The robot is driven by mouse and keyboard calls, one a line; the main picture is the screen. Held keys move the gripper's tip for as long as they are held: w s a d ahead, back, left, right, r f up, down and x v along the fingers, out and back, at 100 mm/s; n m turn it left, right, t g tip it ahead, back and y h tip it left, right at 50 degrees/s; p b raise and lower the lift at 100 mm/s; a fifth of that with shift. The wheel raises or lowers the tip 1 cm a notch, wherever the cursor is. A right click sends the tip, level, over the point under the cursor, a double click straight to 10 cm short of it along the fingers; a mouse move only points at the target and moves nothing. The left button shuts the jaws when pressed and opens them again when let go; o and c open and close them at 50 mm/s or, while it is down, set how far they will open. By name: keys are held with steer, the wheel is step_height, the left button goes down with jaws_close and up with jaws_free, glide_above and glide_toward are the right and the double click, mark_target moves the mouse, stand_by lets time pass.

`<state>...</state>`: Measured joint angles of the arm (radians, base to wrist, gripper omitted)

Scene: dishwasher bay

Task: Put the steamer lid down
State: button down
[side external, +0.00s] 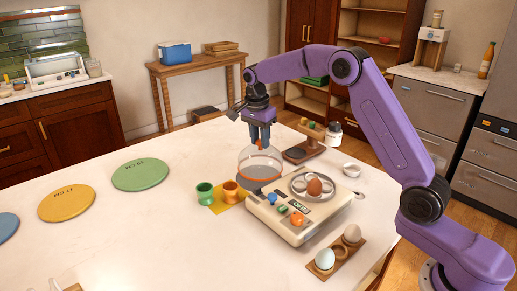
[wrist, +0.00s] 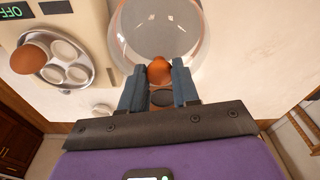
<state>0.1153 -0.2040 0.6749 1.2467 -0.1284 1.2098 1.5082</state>
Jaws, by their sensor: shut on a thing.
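The steamer lid (side external: 258,165) is a clear dome with an orange-brown knob on top. My gripper (side external: 260,136) is shut on that knob (wrist: 159,72) and holds the lid roughly upright. In the side view the lid hangs at the left back of the cream steamer (side external: 290,222). In the wrist view the lid (wrist: 140,35) is beside the steamer's egg tray. I cannot tell whether the lid's rim touches anything. The steamer's round metal tray (side external: 300,190) is uncovered and holds one brown egg (side external: 314,187); the tray's other cups look empty.
A wooden holder (side external: 350,252) with two eggs is in front. A small wooden stand (side external: 301,150) is behind. Coloured discs (side external: 140,174) lie left, with bare white table around them.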

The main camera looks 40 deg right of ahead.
mark_target(258, 148)
steer(key=shift+w+f, duration=0.3)
steer(key=shift+f, duration=0.05)
steer(key=shift+w+f, duration=0.1)
steer(key=shift+f, duration=1.55)
steer(key=shift+f, duration=0.15)
steer(key=c, duration=0.8)
jaws_free()
